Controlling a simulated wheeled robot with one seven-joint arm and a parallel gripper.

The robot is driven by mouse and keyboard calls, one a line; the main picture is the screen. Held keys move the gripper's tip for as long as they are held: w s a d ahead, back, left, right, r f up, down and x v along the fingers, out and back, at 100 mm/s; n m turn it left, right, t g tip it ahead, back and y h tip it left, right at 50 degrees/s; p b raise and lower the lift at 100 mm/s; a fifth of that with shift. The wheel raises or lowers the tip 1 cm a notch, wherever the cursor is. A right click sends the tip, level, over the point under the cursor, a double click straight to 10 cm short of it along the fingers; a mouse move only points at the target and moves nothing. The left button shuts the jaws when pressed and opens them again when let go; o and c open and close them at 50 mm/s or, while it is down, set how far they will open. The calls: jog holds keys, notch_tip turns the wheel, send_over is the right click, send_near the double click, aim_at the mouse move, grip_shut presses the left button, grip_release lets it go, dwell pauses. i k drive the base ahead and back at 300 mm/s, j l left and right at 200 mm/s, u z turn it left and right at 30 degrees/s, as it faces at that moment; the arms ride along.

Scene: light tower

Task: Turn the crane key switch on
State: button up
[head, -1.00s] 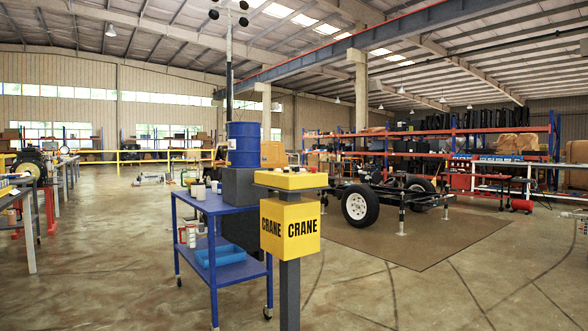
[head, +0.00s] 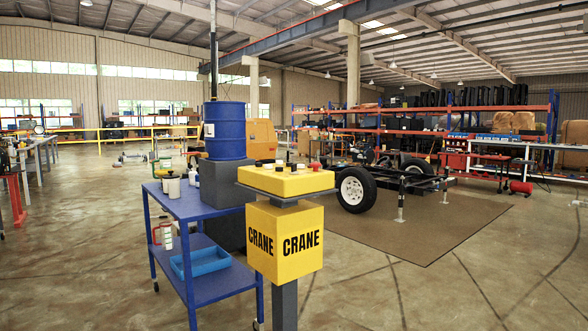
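The yellow crane control panel (head: 287,181) stands on a dark post (head: 284,304) in front of me, just left of the middle in the head view. Its top face carries several small controls, among them a red button (head: 314,166), black pieces and light ones. They are too small to tell which is the key switch or how it is set. Below the panel is a yellow box (head: 286,241) marked CRANE on two sides. My gripper is not in view.
A blue cart (head: 220,287) with cans and a blue tray (head: 200,262) stands close left of the panel. A blue drum (head: 225,130) rises behind it. A wheeled chassis (head: 400,180) sits on a brown mat (head: 440,225) at right. The floor at front right is clear.

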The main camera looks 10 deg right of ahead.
aim_at(293, 167)
jog(key=i+j, duration=0.15)
jog(key=j, duration=0.2)
jog(key=i+j+z, duration=0.1)
jog(key=j, duration=0.2)
jog(key=i+j, duration=0.2)
jog(key=j, duration=0.15)
jog(key=i+j+z, duration=0.1)
jog(key=j, duration=0.25)
jog(key=i, duration=0.05)
